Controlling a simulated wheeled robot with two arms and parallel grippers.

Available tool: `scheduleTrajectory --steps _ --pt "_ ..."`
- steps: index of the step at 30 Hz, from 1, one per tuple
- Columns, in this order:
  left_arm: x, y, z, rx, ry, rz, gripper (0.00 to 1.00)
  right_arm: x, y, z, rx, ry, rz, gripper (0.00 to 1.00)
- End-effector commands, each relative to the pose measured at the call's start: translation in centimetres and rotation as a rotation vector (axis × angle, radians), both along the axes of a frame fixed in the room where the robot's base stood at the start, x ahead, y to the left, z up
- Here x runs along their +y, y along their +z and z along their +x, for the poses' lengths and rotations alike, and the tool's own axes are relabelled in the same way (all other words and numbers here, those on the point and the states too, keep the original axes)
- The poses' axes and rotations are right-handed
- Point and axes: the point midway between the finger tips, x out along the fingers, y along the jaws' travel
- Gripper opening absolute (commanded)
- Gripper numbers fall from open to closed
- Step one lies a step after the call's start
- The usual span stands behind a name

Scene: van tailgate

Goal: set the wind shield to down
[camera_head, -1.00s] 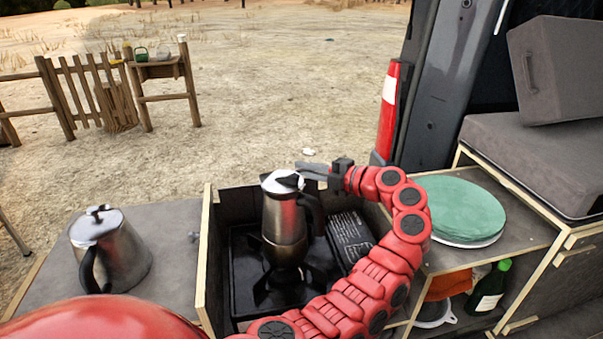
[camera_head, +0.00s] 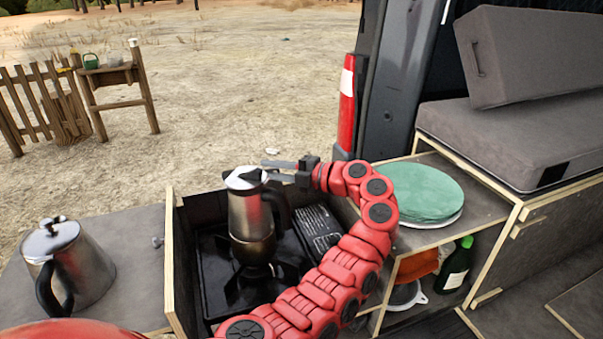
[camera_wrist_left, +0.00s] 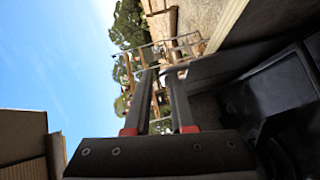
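The wind shield stands as upright dark panels with pale wooden edges around the stove (camera_head: 218,309). Its left panel (camera_head: 181,275) and the low back panel (camera_head: 203,206) show in the head view. My left gripper (camera_head: 266,169) is beyond the stove, near the top of the moka pot, with its two fingers apart and pointing left. They also show apart with nothing between them in the left wrist view (camera_wrist_left: 160,75). I cannot tell whether a finger touches the shield. My arm hides part of the shield's right side. My right gripper is not in view.
A steel moka pot (camera_head: 248,213) stands on the stove, close to my left gripper. A steel kettle (camera_head: 84,270) stands on the counter at left. Green plates (camera_head: 420,192) lie on the right shelf, above a green bottle (camera_head: 457,265). Open ground lies behind the stove.

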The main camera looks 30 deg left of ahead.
Motion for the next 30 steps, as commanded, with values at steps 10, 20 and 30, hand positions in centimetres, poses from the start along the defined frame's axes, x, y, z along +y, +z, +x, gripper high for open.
scheduleTrajectory --steps 10,20,30 --pt "-8.4 1.0 0.8 0.000 -0.005 0.002 0.22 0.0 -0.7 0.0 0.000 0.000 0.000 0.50" --pt "-12.4 1.4 1.1 0.000 -0.004 0.004 0.22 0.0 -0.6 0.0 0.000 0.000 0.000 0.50" --pt "-15.5 1.9 1.4 0.000 -0.003 0.004 0.22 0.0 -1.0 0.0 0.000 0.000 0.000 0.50"
